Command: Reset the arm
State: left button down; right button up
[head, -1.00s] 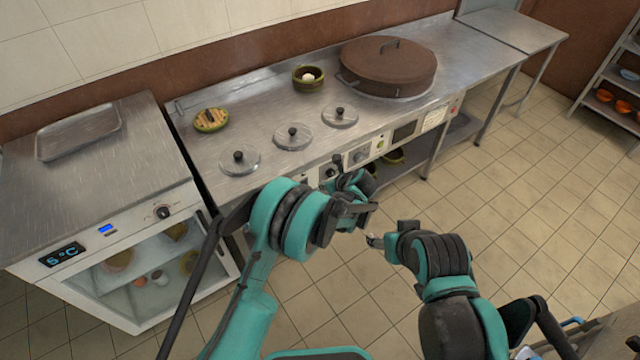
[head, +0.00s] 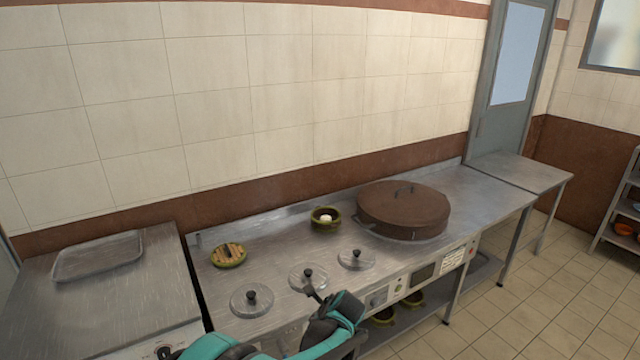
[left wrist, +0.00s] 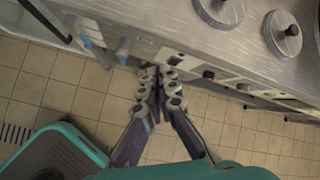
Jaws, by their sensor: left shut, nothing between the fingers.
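My left gripper is shut and empty in the left wrist view (left wrist: 158,86), its two fingers together in front of the counter's control panel and above the tiled floor. In the head view my left arm shows at the bottom centre, in front of the steel counter (head: 290,235); the fingers are not clear there. My right gripper is out of view.
Three round lids (head: 252,299) with black knobs lie along the counter's front. Behind them are a green bowl with a white item (head: 326,218), a dish with a slatted top (head: 228,255) and a big brown lidded pot (head: 403,212). A tray (head: 98,257) lies at left. Open floor is at right.

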pick_arm(q)
jog(key=s+a+r+n+h, duration=0.2)
jog(key=s+a+r+n, duration=0.9)
jog(key=s+a, duration=0.15)
jog(key=s+a+n+h, duration=0.1)
jog(key=s+a+n, duration=0.3)
jog(key=s+n, duration=0.8)
jog(key=s, duration=0.5)
jog(key=shift+s+n, duration=0.25)
jog(key=shift+n, duration=0.15)
